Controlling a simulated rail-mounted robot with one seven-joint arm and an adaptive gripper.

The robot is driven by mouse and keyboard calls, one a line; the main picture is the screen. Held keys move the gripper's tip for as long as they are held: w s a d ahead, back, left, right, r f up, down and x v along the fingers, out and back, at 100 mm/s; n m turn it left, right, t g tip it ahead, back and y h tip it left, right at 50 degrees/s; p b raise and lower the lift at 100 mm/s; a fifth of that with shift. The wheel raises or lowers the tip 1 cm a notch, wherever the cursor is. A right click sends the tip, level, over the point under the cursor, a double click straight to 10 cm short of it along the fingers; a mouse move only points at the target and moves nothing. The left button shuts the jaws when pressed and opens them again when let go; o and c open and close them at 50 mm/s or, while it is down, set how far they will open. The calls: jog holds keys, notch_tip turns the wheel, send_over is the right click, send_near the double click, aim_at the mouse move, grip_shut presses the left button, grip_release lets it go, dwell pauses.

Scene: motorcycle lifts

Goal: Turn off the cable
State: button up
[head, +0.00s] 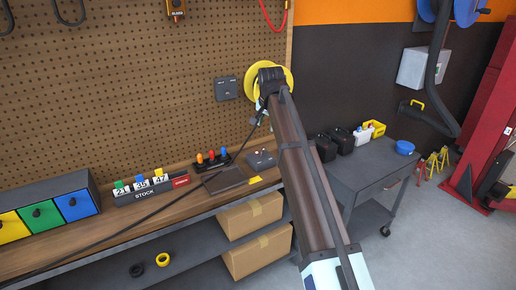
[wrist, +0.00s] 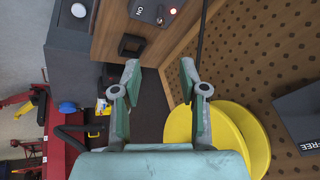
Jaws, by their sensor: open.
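A dark cable (head: 145,209) runs from near the yellow reel (head: 288,80) on the pegboard down and left across the bench; a dark line like it shows in the wrist view (wrist: 203,30). A small grey switch box (head: 262,159) sits on the bench. In the wrist view the box (wrist: 150,12) shows the word ON, a lit red lamp and a small lever at the top. My gripper (wrist: 158,72) is open and empty, with the yellow reel close to its right finger.
A grey box (head: 226,88) is on the pegboard left of the reel; its wrist-view label reads FREE. Colored levers (head: 212,158), a shallow dark tray (head: 224,179) and STOCK blocks stand on the bench. A grey cart (head: 368,180) with bottles and a blue bowl stands right.

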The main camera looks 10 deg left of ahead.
aim_at(264, 148)
jog(key=p+x, duration=0.3)
jog(key=x, duration=1.4)
jog(key=shift+w+a, duration=0.1)
grip_shut()
